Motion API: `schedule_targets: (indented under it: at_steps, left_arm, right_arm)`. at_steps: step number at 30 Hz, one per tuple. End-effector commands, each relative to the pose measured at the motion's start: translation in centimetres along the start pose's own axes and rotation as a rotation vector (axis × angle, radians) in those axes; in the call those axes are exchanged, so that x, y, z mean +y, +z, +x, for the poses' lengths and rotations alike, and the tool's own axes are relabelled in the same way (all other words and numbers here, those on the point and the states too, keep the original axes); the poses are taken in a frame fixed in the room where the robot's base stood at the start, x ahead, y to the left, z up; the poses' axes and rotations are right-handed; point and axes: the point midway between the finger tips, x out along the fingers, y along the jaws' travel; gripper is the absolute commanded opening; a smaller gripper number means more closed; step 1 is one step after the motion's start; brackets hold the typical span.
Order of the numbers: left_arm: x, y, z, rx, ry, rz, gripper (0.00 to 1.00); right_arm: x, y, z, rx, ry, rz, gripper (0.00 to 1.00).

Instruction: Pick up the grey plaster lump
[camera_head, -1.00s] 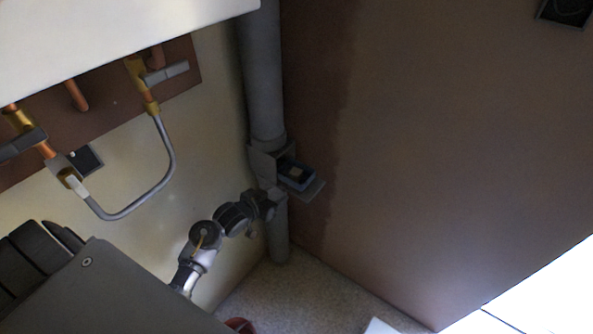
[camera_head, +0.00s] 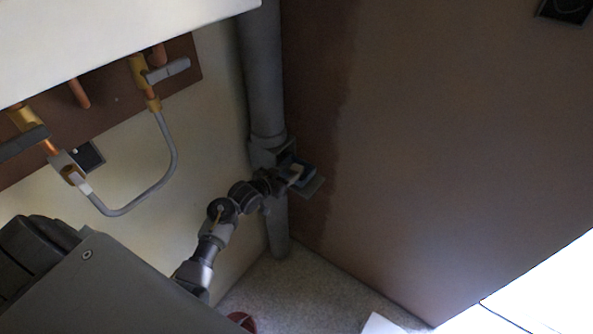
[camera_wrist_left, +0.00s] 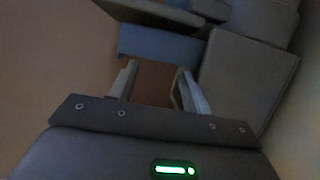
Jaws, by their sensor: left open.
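My left gripper (camera_head: 295,174) is at the small blue tray (camera_head: 309,168) on the pipe in the corner. In the left wrist view the gripper's two fingers (camera_wrist_left: 157,70) are apart, with a brown surface between them and nothing held. A blue edge (camera_wrist_left: 160,42) lies just beyond the fingertips there. I cannot clearly make out the grey plaster lump. A small pale patch shows at the tray, but the gripper covers much of it and I cannot tell what it is. My right gripper is not in view.
A grey vertical pipe (camera_head: 263,80) runs down the corner, with a flat grey ledge (camera_head: 313,187) under the tray. A brown wall (camera_head: 440,150) stands close on the right. Copper pipes and a grey hose (camera_head: 170,150) are at left. The speckled floor (camera_head: 290,295) is below.

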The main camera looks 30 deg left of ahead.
Motion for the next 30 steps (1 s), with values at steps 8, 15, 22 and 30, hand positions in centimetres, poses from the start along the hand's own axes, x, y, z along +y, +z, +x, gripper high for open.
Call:
schedule_targets:
  at_steps: [8,15,22,30]
  left_arm:
    - [-0.1,-0.1,3.7,0.000,0.001,-0.001,0.48]
    - [-0.1,0.0,4.6,0.000,-0.001,0.001,0.48]
    - [-0.1,0.0,4.5,0.000,-0.001,0.001,0.34]
    - [-0.1,0.0,4.5,0.000,0.000,0.001,0.16]
  right_arm:
    - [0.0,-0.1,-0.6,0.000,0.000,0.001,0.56]
    - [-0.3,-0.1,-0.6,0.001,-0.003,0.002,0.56]
    - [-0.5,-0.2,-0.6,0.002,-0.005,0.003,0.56]
    - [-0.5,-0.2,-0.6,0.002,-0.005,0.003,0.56]
